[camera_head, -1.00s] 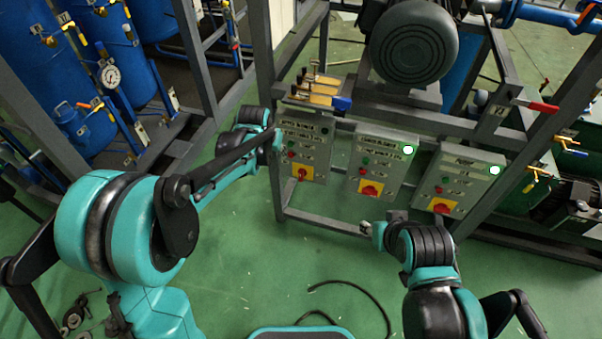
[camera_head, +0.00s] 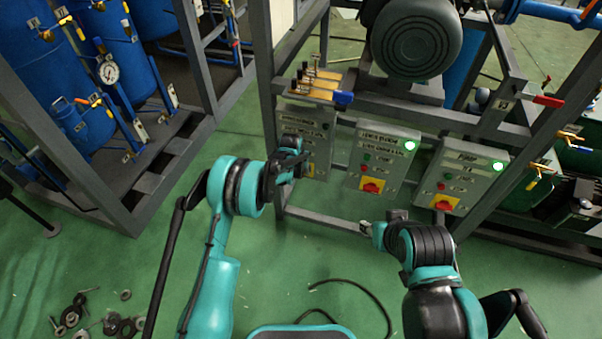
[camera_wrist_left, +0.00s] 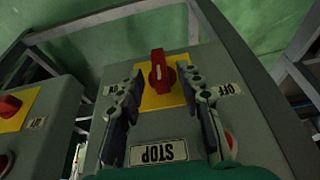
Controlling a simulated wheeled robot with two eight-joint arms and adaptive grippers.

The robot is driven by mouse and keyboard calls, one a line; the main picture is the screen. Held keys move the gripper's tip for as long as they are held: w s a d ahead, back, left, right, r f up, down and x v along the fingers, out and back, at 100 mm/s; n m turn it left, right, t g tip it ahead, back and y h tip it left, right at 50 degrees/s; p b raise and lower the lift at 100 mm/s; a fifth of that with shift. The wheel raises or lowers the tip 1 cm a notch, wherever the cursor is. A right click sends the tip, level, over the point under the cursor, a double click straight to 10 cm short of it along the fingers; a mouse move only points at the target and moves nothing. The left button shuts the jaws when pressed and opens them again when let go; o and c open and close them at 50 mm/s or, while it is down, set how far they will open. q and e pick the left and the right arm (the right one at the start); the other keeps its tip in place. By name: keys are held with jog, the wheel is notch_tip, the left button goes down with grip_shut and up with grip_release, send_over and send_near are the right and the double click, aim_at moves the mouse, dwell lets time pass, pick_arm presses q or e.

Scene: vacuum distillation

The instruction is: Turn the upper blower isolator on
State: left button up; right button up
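The left control box (camera_head: 306,120) hangs on the frame, its lettering too blurred to read surely. My left gripper (camera_head: 298,160) is in front of its lower part and hides most of its isolator. In the left wrist view the red isolator knob (camera_wrist_left: 158,72) sits on a yellow plate (camera_wrist_left: 160,98), its grip roughly upright in the picture. An upside-down OFF label (camera_wrist_left: 226,90) is to its right and a STOP label (camera_wrist_left: 158,153) below. My left gripper (camera_wrist_left: 163,88) is open, with one finger on each side of the knob. My right gripper (camera_head: 370,232) is low, its fingers unclear.
The middle box (camera_head: 384,155) and right box (camera_head: 461,178) have lit green lamps and red knobs on yellow plates. A lower frame bar (camera_head: 325,220) runs beneath them. Brass valves (camera_head: 318,85) and a motor (camera_head: 416,38) are above. A cable (camera_head: 360,290) lies on the floor.

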pick_arm(q)
jog(key=shift+x, duration=0.85)
jog(key=shift+r, duration=0.1)
grip_shut()
